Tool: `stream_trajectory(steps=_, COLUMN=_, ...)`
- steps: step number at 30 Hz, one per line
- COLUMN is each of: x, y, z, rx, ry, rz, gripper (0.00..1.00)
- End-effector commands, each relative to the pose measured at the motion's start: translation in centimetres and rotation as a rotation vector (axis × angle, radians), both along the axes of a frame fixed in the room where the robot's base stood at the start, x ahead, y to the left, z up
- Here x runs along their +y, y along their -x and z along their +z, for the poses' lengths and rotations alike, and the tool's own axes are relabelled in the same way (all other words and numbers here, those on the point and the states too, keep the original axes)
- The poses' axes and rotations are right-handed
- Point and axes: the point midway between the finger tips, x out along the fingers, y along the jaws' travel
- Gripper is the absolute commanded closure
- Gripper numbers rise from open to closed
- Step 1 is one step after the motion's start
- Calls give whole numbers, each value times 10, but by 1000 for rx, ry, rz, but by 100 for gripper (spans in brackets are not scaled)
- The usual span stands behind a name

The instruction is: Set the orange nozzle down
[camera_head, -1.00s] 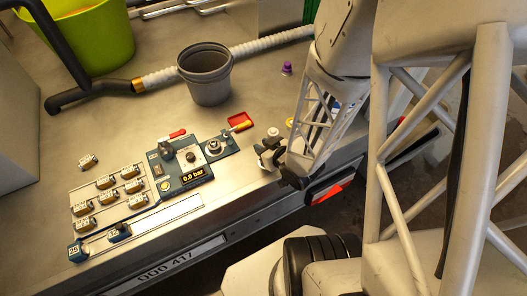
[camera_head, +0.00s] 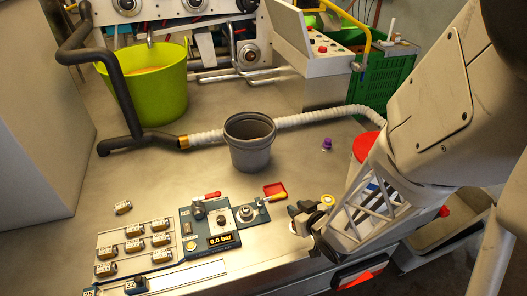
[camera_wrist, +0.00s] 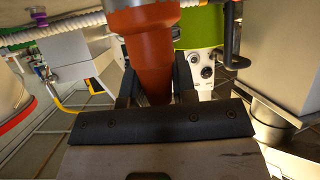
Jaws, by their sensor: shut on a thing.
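The orange nozzle (camera_wrist: 150,45) is large in the wrist view, wider at the top and narrowing down between the two dark fingers. My gripper (camera_wrist: 155,84) is shut on its narrow part. In the head view my gripper (camera_head: 306,216) is above the front right part of the metal bench (camera_head: 180,182), right of the blue valve panel.
A grey bucket (camera_head: 250,153) stands mid-bench, with a ribbed white hose (camera_head: 316,117) behind it. Several small labelled blocks (camera_head: 134,245) lie at front left. Bare bench lies left of the bucket.

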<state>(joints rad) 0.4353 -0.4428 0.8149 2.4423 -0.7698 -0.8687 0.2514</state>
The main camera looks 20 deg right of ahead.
Motion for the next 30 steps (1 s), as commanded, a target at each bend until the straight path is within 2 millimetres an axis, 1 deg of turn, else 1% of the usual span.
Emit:
stream_trajectory(steps=8, x=-1, y=-2, z=0, rx=0, ry=1, rz=-2, gripper=100)
stream_trajectory(steps=11, x=-4, y=-6, z=1, rx=0, ry=1, rz=-7, gripper=100)
stream_trajectory(steps=14, x=-10, y=-15, z=2, rx=-2, ry=4, rz=-17, gripper=100)
stream_trajectory(steps=17, x=-19, y=-27, z=3, rx=-1, ry=5, rz=-34, gripper=100)
stream_trajectory(steps=20, x=-31, y=-43, z=5, rx=-1, ry=8, rz=-55, gripper=100)
stream_trajectory(steps=30, x=-83, y=-114, z=10, rx=-2, ry=15, rz=-150, gripper=100)
